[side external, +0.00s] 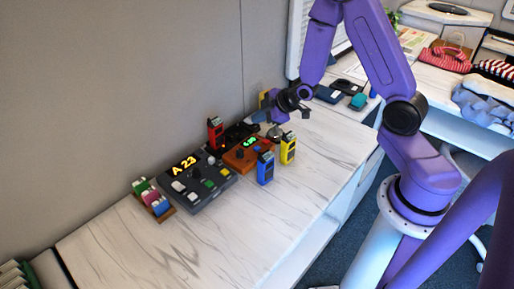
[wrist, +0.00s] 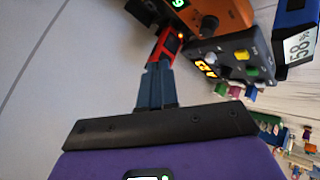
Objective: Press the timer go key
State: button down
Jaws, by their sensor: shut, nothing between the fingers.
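A dark grey panel (side external: 205,193) on the table has a lit orange display (side external: 183,165) reading "A 23". Its keys include white, a green key (side external: 209,183) and a yellow key (side external: 225,171). An orange box (side external: 240,160) with a green display stands to its right. The frames do not settle which one is the timer. In the wrist view, the panel (wrist: 225,62) shows its yellow key (wrist: 241,55) and green key (wrist: 239,72). My gripper (side external: 283,110) is shut and empty, raised right of and behind the orange box. In the wrist view, my gripper (wrist: 157,68) points towards a red handheld.
The red handheld (side external: 215,134), a blue handheld (side external: 265,168) and a yellow handheld (side external: 288,150) stand around the orange box. A wooden rack (side external: 167,213) with coloured pieces is left of the panel. The wall is close behind. The table's front is clear.

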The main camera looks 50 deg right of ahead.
aim_at(259, 149)
jog(key=shift+f, duration=4.4)
jog(key=shift+f, duration=0.1)
jog(key=shift+f, duration=0.35)
jog(key=shift+f, duration=0.55)
jog(key=shift+r, duration=1)
jog(key=shift+r, duration=2.5)
